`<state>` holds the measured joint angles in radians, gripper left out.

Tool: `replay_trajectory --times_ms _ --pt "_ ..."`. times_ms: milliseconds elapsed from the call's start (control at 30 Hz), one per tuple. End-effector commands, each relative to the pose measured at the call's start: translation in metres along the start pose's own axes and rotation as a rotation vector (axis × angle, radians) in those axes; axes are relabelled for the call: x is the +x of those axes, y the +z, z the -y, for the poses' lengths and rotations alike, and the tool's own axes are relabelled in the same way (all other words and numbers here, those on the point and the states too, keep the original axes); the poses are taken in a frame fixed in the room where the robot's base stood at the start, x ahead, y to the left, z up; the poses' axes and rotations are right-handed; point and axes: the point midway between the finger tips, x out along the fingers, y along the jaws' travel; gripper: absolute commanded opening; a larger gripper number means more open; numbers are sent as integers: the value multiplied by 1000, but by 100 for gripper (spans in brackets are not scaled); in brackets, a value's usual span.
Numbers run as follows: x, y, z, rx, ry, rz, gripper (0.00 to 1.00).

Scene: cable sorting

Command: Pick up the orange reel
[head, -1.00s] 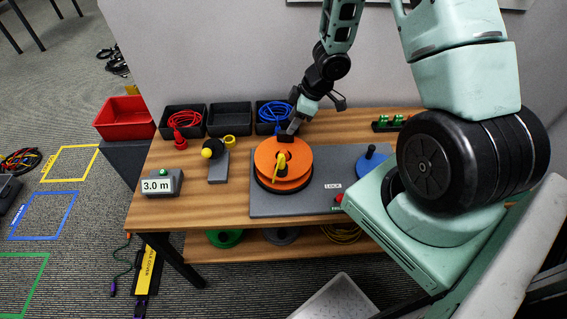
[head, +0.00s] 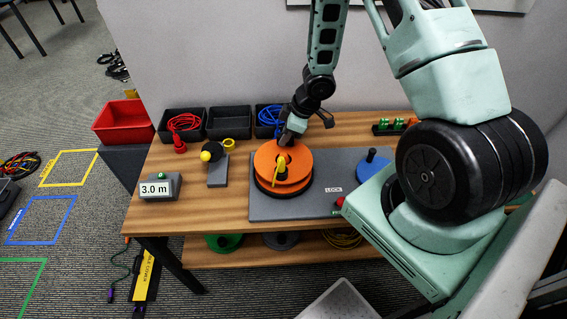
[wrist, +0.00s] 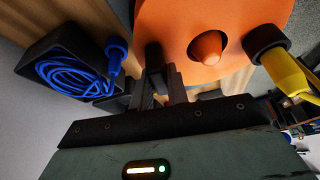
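In the wrist view, the reel's orange face (wrist: 180,20) and orange central knob (wrist: 207,47) fill the upper right. My dark fingers (wrist: 165,72) show near the reel's edge, beside the knob. I cannot tell whether the fingers are apart or hold the rim.
Dark bins with red cable (head: 183,122) and blue cable (head: 270,115) stand along the back. A blue reel (head: 373,165) is right of the orange one on the grey board (head: 320,207). A 3.0 m display (head: 158,188) and a yellow-knobbed stand (head: 217,170) are left.

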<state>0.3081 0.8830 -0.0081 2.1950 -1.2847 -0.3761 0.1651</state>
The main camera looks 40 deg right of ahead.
Motion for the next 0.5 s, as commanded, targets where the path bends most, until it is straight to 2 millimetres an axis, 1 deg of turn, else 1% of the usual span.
replay_trajectory --times_ms 267,367,467,500 --pt "-2 -1 0 0 1 -1 0" --pt "-12 -5 -1 1 3 -2 0" --pt "-29 -12 -1 -1 4 -3 0" --pt "-37 -16 -1 -1 3 -3 0"
